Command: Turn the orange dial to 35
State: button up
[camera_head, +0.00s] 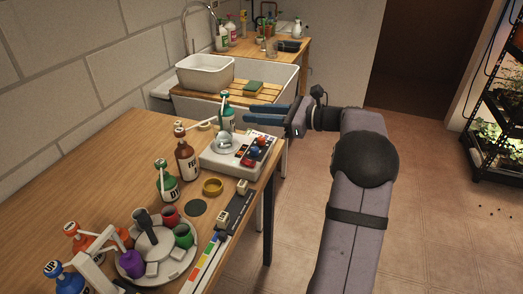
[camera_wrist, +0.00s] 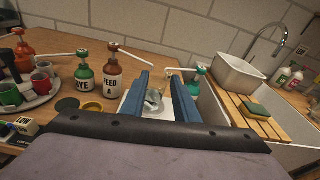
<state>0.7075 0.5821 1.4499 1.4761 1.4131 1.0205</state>
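A white console (camera_head: 222,158) stands at the right edge of the wooden table, with a silver bowl-like part (camera_head: 224,143) on it and a dark panel of small red, blue and orange-red knobs. The orange-red knob (camera_head: 262,140) at the panel's far end may be the orange dial; its scale and setting are too small to read. My gripper (camera_head: 246,114) is open and empty, its blue fingers pointing left above the console's far side. In the wrist view, the fingers (camera_wrist: 166,85) stand apart with the silver part visible between them. The knobs are hidden there.
A green pump bottle (camera_head: 227,121) stands close to my fingertips. A brown FEED bottle (camera_head: 187,160) and green DYE bottle (camera_head: 166,184) stand left of the console. A round tray (camera_head: 185,262) with coloured cups is nearer. A sink with a slatted board (camera_head: 230,90) lies behind.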

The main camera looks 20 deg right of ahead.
jog(key=s+d+f+m+t+h+b, duration=0.2)
jog(key=d+f+m+t+h+b, duration=0.15)
jog(key=d+m+t, duration=0.2)
send_near(264, 141)
jog(key=x, duration=0.4)
jog(key=shift+g, duration=0.35)
jog(key=shift+p+x, duration=0.95)
jog(key=shift+x, duration=2.65)
jog(key=shift+d, duration=0.1)
jog(key=shift+h, duration=0.35)
grip_shut()
